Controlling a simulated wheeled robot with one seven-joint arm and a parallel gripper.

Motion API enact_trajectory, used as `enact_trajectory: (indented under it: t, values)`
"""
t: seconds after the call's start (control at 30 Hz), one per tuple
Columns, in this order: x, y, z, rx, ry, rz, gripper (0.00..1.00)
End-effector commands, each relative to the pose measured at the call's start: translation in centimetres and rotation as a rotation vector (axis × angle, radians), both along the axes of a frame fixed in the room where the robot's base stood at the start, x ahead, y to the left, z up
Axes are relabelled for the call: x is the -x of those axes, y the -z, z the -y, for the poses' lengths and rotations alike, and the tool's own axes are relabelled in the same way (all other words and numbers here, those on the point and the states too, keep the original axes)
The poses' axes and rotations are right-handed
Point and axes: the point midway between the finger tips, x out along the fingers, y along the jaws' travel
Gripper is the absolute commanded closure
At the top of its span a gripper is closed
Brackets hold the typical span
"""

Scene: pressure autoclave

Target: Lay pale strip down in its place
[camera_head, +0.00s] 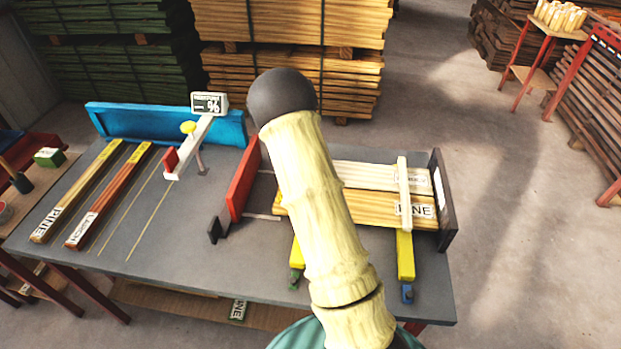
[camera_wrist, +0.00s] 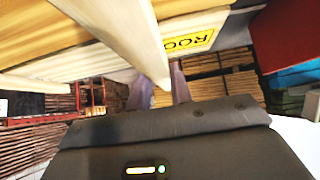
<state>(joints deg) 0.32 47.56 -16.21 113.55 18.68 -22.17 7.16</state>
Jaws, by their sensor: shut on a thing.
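A pale strip (camera_wrist: 130,35) runs down from the top of the wrist view and ends between the fingers of my gripper (camera_wrist: 160,92), which is shut on it. In the head view my own arm hides the gripper and the held strip. A pale strip (camera_head: 404,190) lies across the boards near their right end; I cannot tell if it is a second one. The boards are a whitish one (camera_head: 375,176) and a yellowish pine one (camera_head: 375,208), side by side.
A red stop (camera_head: 242,185) stands left of the boards, a dark end plate (camera_head: 443,198) right. Yellow bars (camera_head: 404,255) project in front. A blue fence (camera_head: 165,124), a meter (camera_head: 209,104), a pine piece (camera_head: 78,190) and a larch piece (camera_head: 110,195) occupy the table's left.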

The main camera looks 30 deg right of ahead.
Motion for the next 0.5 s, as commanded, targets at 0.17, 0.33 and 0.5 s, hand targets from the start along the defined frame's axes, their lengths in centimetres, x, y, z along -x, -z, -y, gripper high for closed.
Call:
enact_trajectory:
  t: [0.17, 0.33, 0.5]
  values:
    - [0.1, 0.7, 0.0, -0.001, 0.000, -0.003, 1.00]
    - [0.1, 3.0, 0.0, 0.000, -0.001, -0.005, 1.00]
    - [0.0, 4.2, 0.0, 0.001, -0.001, 0.000, 1.00]
